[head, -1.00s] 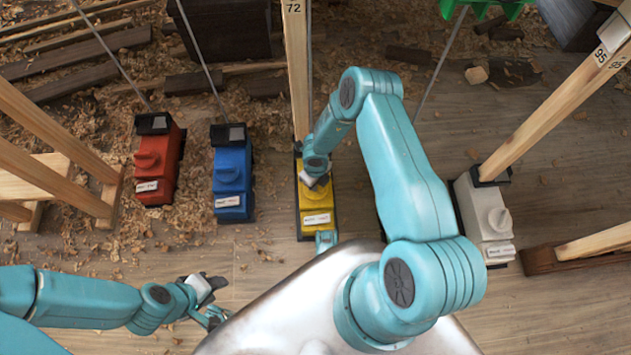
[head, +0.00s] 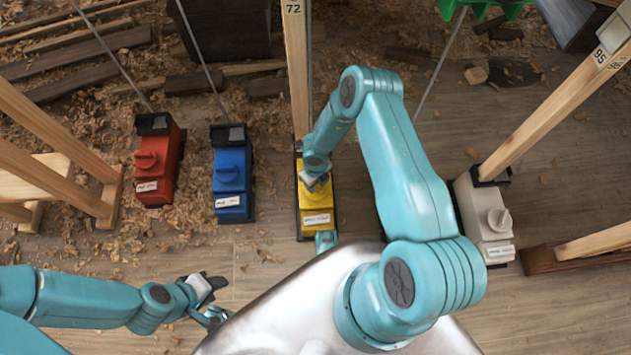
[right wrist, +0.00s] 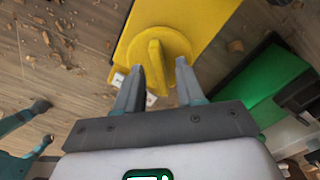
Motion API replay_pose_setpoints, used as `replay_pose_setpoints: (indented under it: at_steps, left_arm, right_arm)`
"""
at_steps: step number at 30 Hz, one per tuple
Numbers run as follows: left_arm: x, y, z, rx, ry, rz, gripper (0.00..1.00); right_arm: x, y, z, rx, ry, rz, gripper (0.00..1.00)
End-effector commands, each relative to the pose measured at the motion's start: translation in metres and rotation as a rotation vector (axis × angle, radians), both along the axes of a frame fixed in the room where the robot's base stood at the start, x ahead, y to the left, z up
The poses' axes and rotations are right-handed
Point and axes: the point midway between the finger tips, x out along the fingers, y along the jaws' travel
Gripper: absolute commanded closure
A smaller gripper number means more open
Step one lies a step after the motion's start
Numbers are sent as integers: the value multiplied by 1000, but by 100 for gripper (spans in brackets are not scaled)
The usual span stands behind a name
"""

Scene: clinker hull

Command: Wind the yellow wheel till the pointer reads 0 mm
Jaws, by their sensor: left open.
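The yellow winch box (head: 318,220) stands on the floor at the foot of a post, near the middle of the head view. In the right wrist view its yellow wheel (right wrist: 176,45) is a round disc with a raised grip bar (right wrist: 153,62). My right gripper (right wrist: 161,72) is open, its fingertips at the wheel with the bar between them, nearer the left finger. In the head view my right gripper (head: 316,180) covers most of the wheel. My left gripper (head: 217,298) is open and empty at lower left. I cannot make out a pointer or millimetre scale.
A red box (head: 158,170), a blue box (head: 232,180) and a white box (head: 484,215) stand in the same row. A green box (right wrist: 262,85) is beside the yellow one in the right wrist view. Wooden posts (head: 298,70) rise nearby; shavings litter the floor.

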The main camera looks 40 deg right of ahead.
Motion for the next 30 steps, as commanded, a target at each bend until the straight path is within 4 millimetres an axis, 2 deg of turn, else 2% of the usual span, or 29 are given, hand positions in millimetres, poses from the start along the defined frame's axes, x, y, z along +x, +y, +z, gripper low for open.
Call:
replay_pose_setpoints:
  at_steps: [5,12,18,24,30]
  left_arm:
    - [-3,-3,19,-2,5,-11,57]
    - [-7,-7,46,-5,12,-28,57]
    - [-7,-7,62,-5,12,-27,57]
    - [-7,-6,67,-5,12,-27,57]
    - [-7,-6,67,-5,12,-27,57]
  right_arm:
    - [1,0,40,-1,-2,1,62]
    - [1,0,106,-1,-2,0,62]
    - [0,0,144,-1,-1,-1,62]
    - [0,0,159,-1,0,0,62]
    - [0,0,159,0,0,0,62]
